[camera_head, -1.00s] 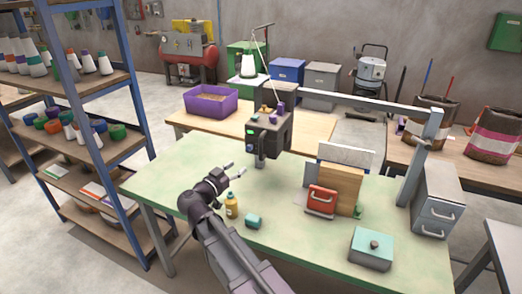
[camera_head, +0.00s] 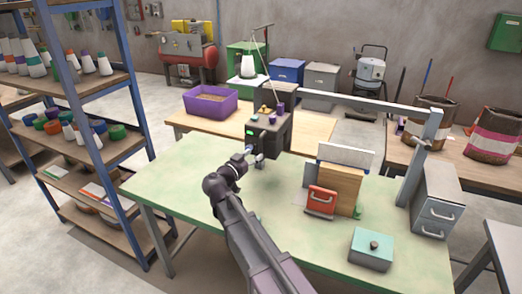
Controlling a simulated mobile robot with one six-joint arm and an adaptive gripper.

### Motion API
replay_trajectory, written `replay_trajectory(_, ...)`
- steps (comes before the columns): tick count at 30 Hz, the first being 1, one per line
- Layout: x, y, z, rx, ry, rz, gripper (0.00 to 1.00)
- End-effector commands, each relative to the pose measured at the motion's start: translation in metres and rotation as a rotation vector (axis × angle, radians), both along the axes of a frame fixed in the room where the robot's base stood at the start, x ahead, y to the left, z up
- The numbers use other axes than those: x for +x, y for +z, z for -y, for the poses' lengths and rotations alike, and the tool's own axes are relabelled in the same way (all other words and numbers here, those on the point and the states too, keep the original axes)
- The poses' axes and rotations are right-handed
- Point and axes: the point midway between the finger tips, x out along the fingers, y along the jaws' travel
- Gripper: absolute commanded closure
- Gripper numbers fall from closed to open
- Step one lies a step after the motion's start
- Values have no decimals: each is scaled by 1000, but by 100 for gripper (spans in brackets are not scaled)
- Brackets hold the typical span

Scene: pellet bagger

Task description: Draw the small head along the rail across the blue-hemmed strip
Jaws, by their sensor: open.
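The small head (camera_head: 275,132) is a dark grey box with a small green light on its front. It sits at the left end of the grey rail (camera_head: 350,102), above the green table. My gripper (camera_head: 254,157) is open at the lower left front of the head, very close to it. I cannot tell whether the fingers touch it or lie around any part of it.
A grey post (camera_head: 418,158) holds the rail's right end. The table's left part (camera_head: 175,185) is clear.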

Motion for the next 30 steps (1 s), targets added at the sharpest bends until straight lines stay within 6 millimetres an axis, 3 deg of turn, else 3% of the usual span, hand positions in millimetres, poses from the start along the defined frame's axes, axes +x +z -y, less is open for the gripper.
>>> replay_trajectory(9,33,0,19,0,-1,0,43)
replay_trajectory(23,39,0,23,0,0,0,43)
replay_trajectory(29,39,0,23,0,0,0,97)
replay_trajectory(30,39,0,23,0,0,0,100)
